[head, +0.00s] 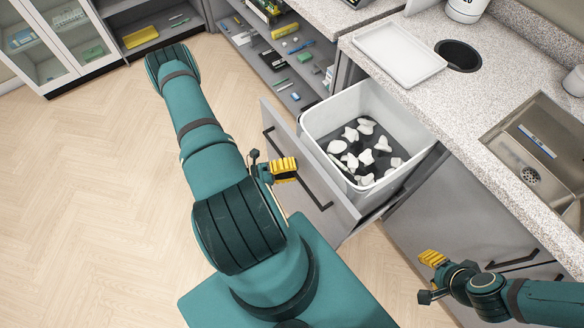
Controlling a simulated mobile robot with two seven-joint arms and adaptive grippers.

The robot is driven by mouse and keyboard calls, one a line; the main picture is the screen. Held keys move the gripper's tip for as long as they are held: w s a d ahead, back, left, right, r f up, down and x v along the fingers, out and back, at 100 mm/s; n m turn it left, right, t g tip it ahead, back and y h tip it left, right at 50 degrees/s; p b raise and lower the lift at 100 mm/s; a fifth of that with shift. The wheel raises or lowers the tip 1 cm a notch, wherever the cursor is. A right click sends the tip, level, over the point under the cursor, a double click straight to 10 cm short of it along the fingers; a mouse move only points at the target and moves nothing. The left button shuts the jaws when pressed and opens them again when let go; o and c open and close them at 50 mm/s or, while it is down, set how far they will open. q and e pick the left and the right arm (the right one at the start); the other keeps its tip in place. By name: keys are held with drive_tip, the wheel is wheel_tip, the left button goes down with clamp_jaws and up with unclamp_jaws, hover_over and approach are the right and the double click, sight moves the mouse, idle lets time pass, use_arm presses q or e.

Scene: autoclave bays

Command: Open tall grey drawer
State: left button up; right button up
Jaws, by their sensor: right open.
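The tall grey drawer (345,204) is pulled out from under the counter, its front standing well away from the cabinet. A dark bar handle (318,199) runs along that front. Inside the drawer stands a white bin (318,143) with crumpled white pieces in it. My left gripper (275,171), with yellow finger pads, is at the middle of the handle. It covers part of the handle, and I cannot tell whether its fingers are closed around it. My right gripper (432,275) is open and empty at the lower right, in front of the lower cabinets and apart from the drawer.
The speckled counter (480,105) holds a white tray (400,54), a round dark opening (458,56) and a steel sink (530,150). Open shelves (285,70) with small items stand beyond the drawer. Glass-door cabinets (60,45) are at upper left. The wood floor (90,190) is clear on the left.

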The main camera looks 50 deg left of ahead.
use_arm(q)
drive_tip(key=shift+a, duration=0.1)
drive_tip(key=v, duration=1.2)
idle(0.4)
